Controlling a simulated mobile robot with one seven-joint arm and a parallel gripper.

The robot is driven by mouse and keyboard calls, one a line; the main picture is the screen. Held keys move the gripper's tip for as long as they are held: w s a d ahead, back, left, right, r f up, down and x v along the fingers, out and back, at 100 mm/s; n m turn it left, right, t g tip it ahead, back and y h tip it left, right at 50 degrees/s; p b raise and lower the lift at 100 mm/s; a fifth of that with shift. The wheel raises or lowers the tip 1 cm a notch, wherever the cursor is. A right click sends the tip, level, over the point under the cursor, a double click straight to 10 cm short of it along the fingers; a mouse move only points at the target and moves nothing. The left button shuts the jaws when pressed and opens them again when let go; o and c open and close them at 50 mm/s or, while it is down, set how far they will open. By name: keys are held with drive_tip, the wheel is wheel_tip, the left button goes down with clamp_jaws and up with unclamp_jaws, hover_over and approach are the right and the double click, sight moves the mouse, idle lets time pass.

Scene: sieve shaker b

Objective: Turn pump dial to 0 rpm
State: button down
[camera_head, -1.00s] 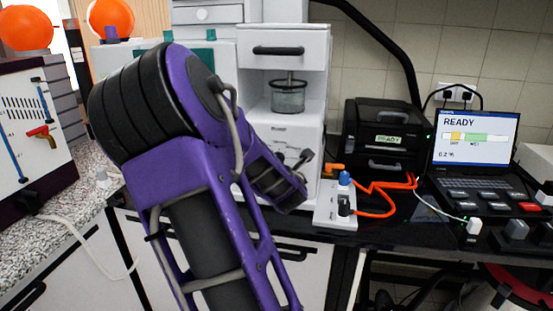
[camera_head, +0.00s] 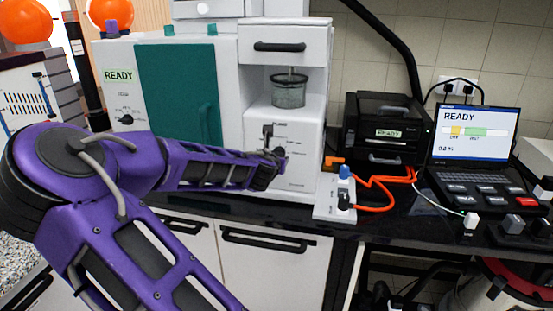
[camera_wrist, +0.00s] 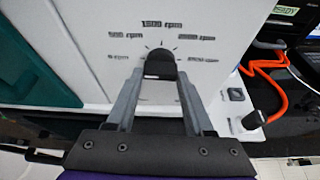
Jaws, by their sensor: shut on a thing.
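The pump dial (camera_wrist: 160,63) is a black knob on a white front panel, in the middle of the wrist view. Printed rpm marks fan out around it, with 1500 rpm at the top and the lowest mark at the left. My gripper (camera_wrist: 160,76) is shut on the dial, one grey finger on each side. Which mark the dial points at is not clear. In the head view my gripper (camera_head: 277,157) reaches the front of the white pump unit (camera_head: 305,160), and the arm and wrist hide part of the panel.
A glass vessel (camera_head: 288,92) stands in the recess above the dial. A green-doored cabinet (camera_head: 178,85) reading READY is at left. A white switch box (camera_head: 335,210) with orange cable (camera_head: 378,205), a black device (camera_head: 380,135) and a laptop (camera_head: 475,135) are at right.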

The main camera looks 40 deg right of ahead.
drive_tip(key=shift+n+g, duration=0.3)
idle(0.4)
drive_tip(key=shift+c, duration=1.4)
unclamp_jaws()
drive_tip(key=shift+a, duration=0.1)
drive_tip(key=v, duration=1.7)
drive_tip(key=shift+s+a, duration=0.1)
